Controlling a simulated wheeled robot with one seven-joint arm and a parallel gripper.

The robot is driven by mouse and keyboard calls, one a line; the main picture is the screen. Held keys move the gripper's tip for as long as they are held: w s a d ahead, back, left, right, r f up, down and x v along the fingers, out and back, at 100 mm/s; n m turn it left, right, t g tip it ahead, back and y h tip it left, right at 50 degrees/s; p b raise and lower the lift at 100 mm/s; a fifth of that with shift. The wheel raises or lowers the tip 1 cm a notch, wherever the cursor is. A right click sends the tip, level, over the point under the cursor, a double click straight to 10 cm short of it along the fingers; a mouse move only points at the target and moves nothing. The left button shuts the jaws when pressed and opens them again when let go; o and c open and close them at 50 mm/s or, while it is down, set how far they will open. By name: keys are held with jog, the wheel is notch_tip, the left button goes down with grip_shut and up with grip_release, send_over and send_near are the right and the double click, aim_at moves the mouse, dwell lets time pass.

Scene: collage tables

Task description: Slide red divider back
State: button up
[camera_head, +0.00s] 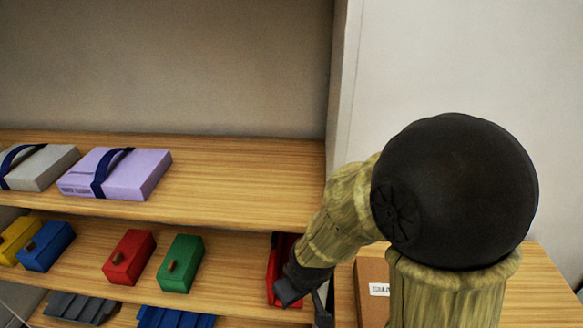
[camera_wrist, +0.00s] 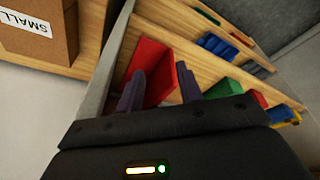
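The red divider (camera_head: 272,272) is at the right end of the middle shelf in the head view, partly hidden behind my gripper. In the wrist view it is an upright red panel (camera_wrist: 153,66) beside the shelf's side wall. My gripper (camera_wrist: 161,82) is open, with its two dark fingers spread apart. The left finger overlaps the red panel in the picture, and the right finger is to the right of it. I cannot tell whether either finger touches it. In the head view my gripper (camera_head: 292,289) is at the shelf's right end, its fingertips hard to make out.
Green (camera_head: 180,264), red (camera_head: 129,257), blue (camera_head: 46,246) and yellow (camera_head: 17,240) blocks with knobs stand left on the same shelf. Purple (camera_head: 116,174) and grey (camera_head: 41,167) boxes lie above. A brown box (camera_wrist: 40,32) stands beyond the side wall.

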jog(key=s+d+r+m+p, duration=0.1)
jog(key=d+r+m, duration=0.2)
jog(key=d, duration=0.4)
jog(key=s+d+r+m+h+p, duration=0.1)
jog(key=d+r+m, duration=0.2)
jog(key=d, duration=0.4)
jog(key=shift+s+r+m, duration=0.2)
jog(key=shift+r+m, duration=0.05)
jog(key=shift+m, duration=0.25)
dwell(0.4)
jog(key=shift+d, duration=0.15)
